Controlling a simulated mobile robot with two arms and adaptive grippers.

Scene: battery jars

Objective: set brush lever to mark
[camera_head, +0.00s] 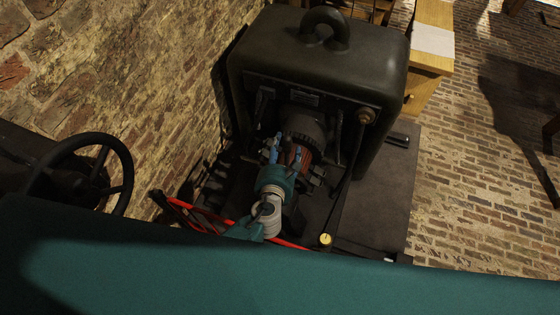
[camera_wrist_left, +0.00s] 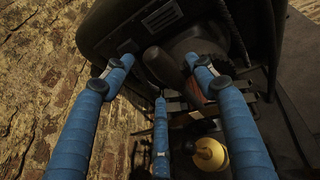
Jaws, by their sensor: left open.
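The dark dynamo (camera_head: 318,75) stands by the brick wall, with a copper commutator (camera_head: 300,155) low on its front. A brass-yellow knob (camera_wrist_left: 210,153) also shows in the left wrist view, below and right of the fingertips. My left gripper (camera_head: 285,154) is in front of the commutator, left of and apart from the yellow knob. Its blue fingers (camera_wrist_left: 160,75) are spread and empty. I cannot make out the mark. My right gripper is out of view.
A black handwheel (camera_head: 122,170) stands at the left. The brick wall (camera_head: 120,75) is close on the left. A wooden bench (camera_head: 432,45) stands behind right, and the brick floor on the right is open.

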